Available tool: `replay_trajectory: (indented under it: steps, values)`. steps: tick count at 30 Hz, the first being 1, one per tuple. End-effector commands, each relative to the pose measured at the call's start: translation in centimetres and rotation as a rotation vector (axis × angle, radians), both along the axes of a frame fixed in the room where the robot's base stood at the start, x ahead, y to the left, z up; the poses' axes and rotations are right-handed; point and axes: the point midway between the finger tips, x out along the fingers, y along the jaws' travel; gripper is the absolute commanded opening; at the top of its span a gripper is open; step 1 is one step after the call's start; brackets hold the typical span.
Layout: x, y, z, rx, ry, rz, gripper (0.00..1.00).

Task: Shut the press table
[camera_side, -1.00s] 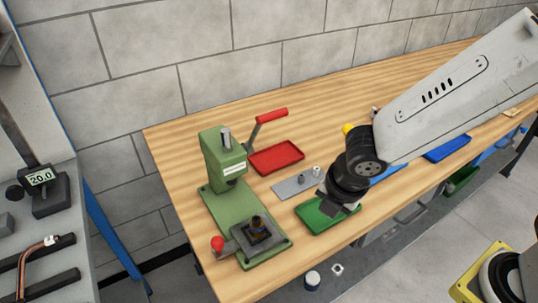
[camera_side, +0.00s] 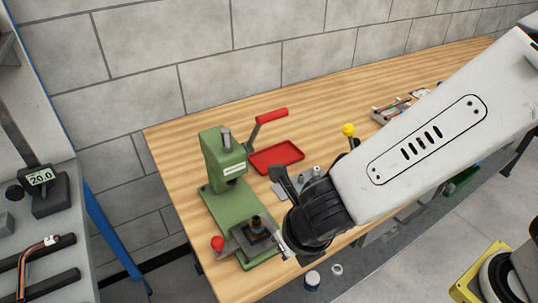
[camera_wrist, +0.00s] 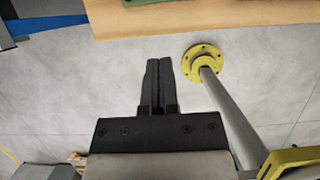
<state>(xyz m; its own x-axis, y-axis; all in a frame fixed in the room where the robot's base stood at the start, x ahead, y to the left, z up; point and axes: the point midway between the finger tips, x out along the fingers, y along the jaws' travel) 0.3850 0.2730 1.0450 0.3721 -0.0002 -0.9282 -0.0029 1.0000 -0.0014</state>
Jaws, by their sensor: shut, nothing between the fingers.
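The green press (camera_side: 224,168) stands at the left of the wooden bench. A red knob (camera_side: 217,243) sticks out at the table's left. My gripper (camera_wrist: 160,62) is shut and empty in the wrist view, with the floor behind its fingers. In the side view my wrist is right beside the press table and covers part of the base's right edge. I cannot tell whether it touches.
A red tray (camera_side: 277,159) lies behind my wrist, below the press's red-handled lever (camera_side: 271,116). The wrist view shows the bench edge (camera_wrist: 200,22) and a yellow-flanged post (camera_wrist: 203,62) on the floor.

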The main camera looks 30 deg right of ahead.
Motion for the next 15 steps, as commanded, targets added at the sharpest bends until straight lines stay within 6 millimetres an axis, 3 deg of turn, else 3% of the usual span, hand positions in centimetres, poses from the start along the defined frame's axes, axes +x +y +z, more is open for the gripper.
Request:
replay_trajectory:
  steps: [15]
  values:
    - [1.7,-0.1,-4.2,-0.002,0.003,-0.003,0.00]
